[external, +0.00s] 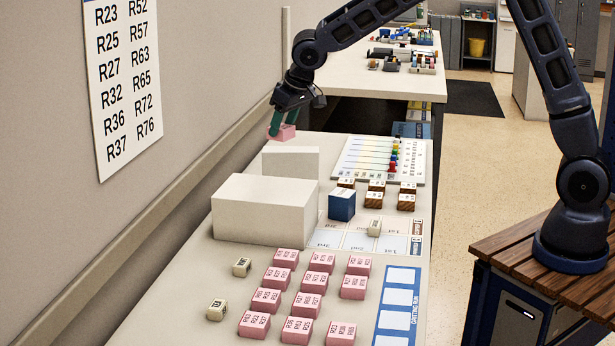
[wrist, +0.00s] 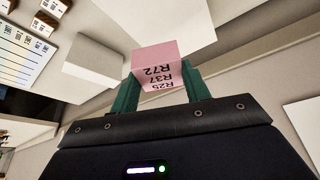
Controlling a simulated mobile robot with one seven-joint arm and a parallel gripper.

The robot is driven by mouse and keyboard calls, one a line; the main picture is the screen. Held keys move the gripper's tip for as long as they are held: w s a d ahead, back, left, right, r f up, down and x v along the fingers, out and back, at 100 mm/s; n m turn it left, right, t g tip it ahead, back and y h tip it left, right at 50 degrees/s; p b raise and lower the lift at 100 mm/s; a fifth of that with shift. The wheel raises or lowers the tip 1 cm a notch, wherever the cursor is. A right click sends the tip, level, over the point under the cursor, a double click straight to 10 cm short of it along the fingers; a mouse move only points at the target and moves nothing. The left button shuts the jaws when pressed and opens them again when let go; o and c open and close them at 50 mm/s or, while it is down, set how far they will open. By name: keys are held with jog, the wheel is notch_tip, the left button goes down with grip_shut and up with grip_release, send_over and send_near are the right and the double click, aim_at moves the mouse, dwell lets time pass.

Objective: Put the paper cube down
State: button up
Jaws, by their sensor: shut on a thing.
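My gripper (external: 281,124) has green fingers and is shut on a pink paper cube (external: 286,132). In the external view it holds the cube just behind the smaller white block, near the wall; whether the cube touches anything beneath is hard to tell. In the wrist view the pink cube (wrist: 158,66) sits between my gripper's two fingers (wrist: 160,84). Its labels R72, R37 and R25 face the wrist camera.
Two white blocks, a large one (external: 262,212) and a smaller one (external: 291,163), stand on the table (external: 190,290). Several pink labelled cubes (external: 297,330), a blue box (external: 342,205), small wooden blocks (external: 376,187) and a white board (external: 360,160) also occupy it. The wall is close on the left.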

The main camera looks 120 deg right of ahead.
notch_tip(320, 180, down, 13)
jog(key=shift+f, duration=0.2)
dwell(0.4)
jog(key=shift+f, duration=0.1)
jog(key=o, duration=1)
